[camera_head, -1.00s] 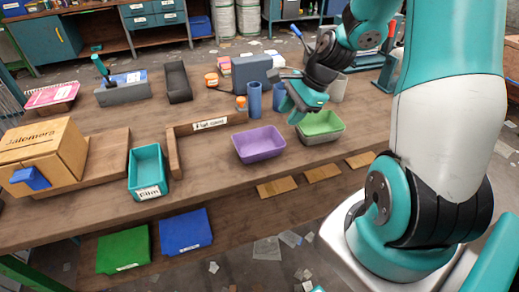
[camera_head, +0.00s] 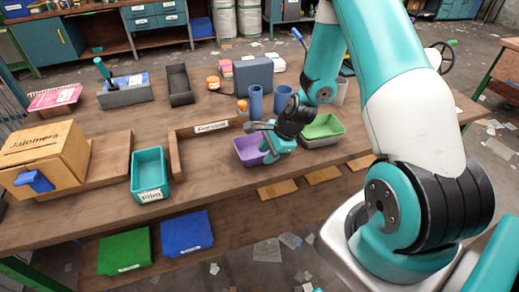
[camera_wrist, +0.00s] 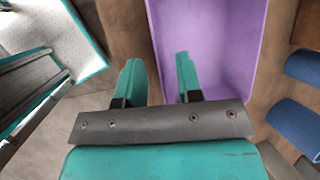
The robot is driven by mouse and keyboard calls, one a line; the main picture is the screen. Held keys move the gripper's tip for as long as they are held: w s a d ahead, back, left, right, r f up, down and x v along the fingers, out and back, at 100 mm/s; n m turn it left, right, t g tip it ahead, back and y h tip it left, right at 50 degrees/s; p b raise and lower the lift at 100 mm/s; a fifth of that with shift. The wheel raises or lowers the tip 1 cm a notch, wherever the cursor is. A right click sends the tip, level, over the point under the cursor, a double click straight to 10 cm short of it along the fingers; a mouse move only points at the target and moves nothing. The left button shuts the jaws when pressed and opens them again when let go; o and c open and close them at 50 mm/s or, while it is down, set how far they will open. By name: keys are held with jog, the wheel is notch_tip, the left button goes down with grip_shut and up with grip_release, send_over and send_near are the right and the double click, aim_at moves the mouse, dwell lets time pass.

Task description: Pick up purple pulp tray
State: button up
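The purple pulp tray (camera_head: 247,149) stands on the wooden table, left of the green tray (camera_head: 322,128). My gripper (camera_head: 271,156) is at the tray's right end and hides part of it. In the wrist view my gripper (camera_wrist: 157,68) is open, with its two teal fingers apart and nothing held. The purple tray (camera_wrist: 212,45) lies under the right finger there, and its near side wall runs between the fingers. The left finger is outside the tray, over brown table. I cannot tell how far down the fingers reach.
Two blue cylinders (camera_head: 255,101) stand behind the purple tray; they also show at the right of the wrist view (camera_wrist: 298,125). A wooden divider (camera_head: 208,129) and a teal bin (camera_head: 147,171) are to the left. Wooden plates (camera_head: 277,189) lie along the front edge.

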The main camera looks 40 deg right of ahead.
jog(key=shift+x, duration=1.25)
jog(key=shift+f, duration=0.25)
grip_shut()
